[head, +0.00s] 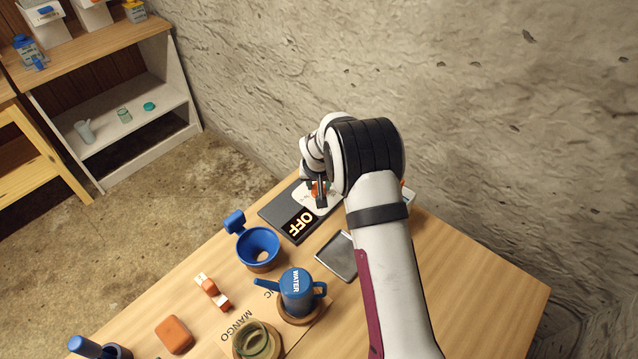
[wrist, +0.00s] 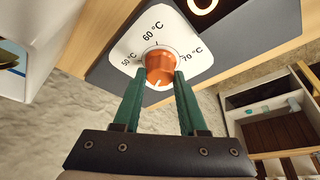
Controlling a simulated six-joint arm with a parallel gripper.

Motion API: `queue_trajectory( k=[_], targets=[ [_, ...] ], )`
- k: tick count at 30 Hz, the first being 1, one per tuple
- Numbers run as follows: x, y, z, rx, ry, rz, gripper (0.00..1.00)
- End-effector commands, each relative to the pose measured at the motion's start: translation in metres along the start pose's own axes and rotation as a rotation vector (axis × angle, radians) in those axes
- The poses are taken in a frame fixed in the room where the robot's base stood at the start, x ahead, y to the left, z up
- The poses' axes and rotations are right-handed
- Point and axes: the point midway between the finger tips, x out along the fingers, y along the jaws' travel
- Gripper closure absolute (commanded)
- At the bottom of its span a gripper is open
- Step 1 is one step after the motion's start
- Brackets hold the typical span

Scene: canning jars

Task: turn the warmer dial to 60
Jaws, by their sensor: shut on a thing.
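The orange warmer dial (wrist: 160,62) sits on a white face plate (wrist: 196,62) marked 50, 60 and 70 °C. In the wrist view a pale mark on the dial's rim points down, opposite the 60 °C label. My gripper (wrist: 156,80) is shut on the dial, with a green finger on each side. In the head view my gripper (head: 319,193) hides most of the dial. The dark warmer (head: 283,209) lies on the table by the wall, and its display (head: 300,223) reads OFF.
A blue funnel (head: 258,247), a grey metal tray (head: 338,256) and a blue WATER pitcher (head: 297,291) stand in front of the warmer. An orange block (head: 174,335) and a glass jar (head: 256,343) are nearer the front. The stone wall (head: 450,80) is close behind.

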Motion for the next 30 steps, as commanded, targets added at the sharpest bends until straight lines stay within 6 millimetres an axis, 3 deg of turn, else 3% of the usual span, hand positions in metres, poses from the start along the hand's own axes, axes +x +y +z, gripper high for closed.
queue_trajectory(
  k=[30],
  targets=[
    [0.0011,-0.0056,-0.0022,0.887,0.0,0.366,1.0]
  ],
)
